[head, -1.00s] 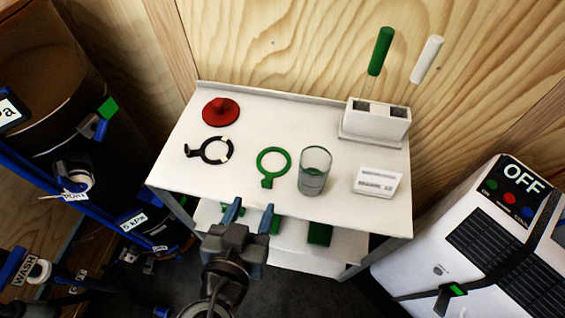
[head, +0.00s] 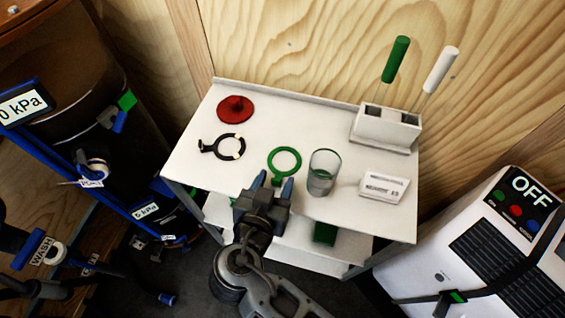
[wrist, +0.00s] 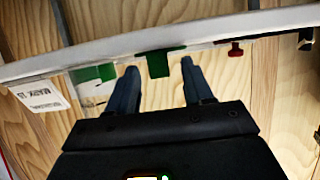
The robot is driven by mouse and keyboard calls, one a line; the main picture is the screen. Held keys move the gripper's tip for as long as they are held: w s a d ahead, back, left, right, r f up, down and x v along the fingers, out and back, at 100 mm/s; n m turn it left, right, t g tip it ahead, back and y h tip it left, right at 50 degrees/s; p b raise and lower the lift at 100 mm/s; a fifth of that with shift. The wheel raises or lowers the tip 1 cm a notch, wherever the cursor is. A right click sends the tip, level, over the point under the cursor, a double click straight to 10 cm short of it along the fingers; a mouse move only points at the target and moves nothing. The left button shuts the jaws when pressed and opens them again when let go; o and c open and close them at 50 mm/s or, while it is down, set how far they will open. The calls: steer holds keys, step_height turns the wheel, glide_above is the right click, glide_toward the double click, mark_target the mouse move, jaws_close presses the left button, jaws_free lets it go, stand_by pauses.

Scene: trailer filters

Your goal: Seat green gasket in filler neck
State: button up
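The green gasket (head: 285,159), a flat ring with a tab, lies on the white cart top (head: 195,152) near its front edge. My gripper (head: 272,183) is at that edge, just in front of the gasket, fingers open toward its tab. In the wrist view, which looks upside down, the green tab (wrist: 158,63) shows between the two open fingertips (wrist: 160,68); I see no contact. A pale round fitting (head: 95,168) with a tag sits on the dark drum (head: 75,90) at left; I cannot tell whether it is the filler neck.
A white holder (head: 385,129) is behind. A white machine (head: 490,240) reads OFF.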

jaws_close()
steer(key=shift+r, duration=0.1)
stand_by(0.3)
